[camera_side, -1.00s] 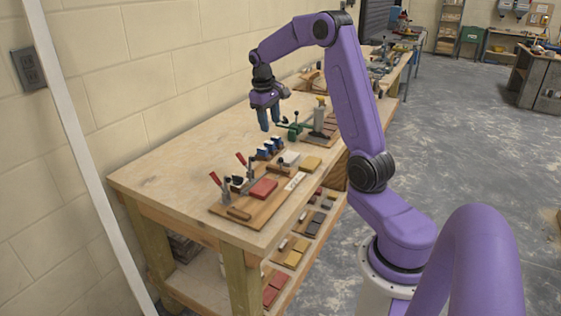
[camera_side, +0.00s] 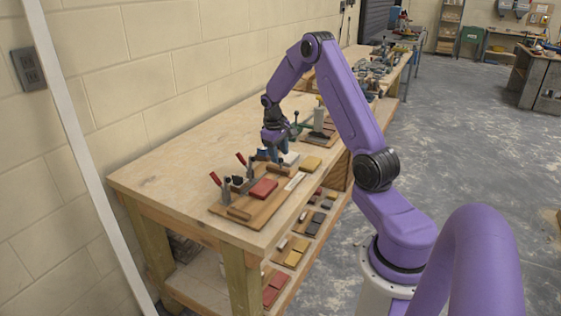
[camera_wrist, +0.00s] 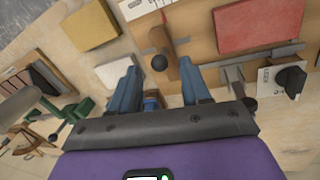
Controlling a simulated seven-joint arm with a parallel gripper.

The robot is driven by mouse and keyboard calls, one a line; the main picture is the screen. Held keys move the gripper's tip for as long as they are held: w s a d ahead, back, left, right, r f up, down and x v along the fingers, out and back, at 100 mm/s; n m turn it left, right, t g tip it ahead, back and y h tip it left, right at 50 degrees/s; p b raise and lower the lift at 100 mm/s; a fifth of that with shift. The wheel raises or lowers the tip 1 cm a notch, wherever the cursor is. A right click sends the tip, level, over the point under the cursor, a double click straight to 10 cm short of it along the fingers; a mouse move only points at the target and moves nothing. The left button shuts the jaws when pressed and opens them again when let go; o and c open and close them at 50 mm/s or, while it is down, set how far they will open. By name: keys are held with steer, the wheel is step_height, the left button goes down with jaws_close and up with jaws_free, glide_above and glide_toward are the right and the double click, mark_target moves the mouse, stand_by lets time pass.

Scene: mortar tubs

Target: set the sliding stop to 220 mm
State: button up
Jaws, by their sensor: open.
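My gripper (camera_side: 276,152) is low over the wooden fixture board (camera_side: 228,209) on the bench. In the wrist view my gripper (camera_wrist: 158,88) has its two blue fingers spread apart. What looks like the sliding stop (camera_wrist: 188,80), a brown block with a dark round knob (camera_wrist: 159,62), lies between and just beyond the fingertips. I cannot tell whether the fingers touch it. The stop's reading is too small to make out.
A red block (camera_side: 263,189) and red-handled clamps (camera_side: 215,179) stand left of my gripper. A yellow block (camera_side: 311,163) and a green clamp (camera_side: 296,128) are to the right. A black knob (camera_wrist: 291,80) sits at the wrist view's right. The bench's left rear is clear.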

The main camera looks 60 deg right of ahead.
mark_target(280, 158)
steer(key=shift+s+d+f, duration=0.1)
steer(key=shift+d+f, duration=0.1)
steer(key=shift+f, duration=0.8)
steer(key=shift+d+f, duration=0.15)
steer(key=shift+f, duration=0.8)
jaws_close()
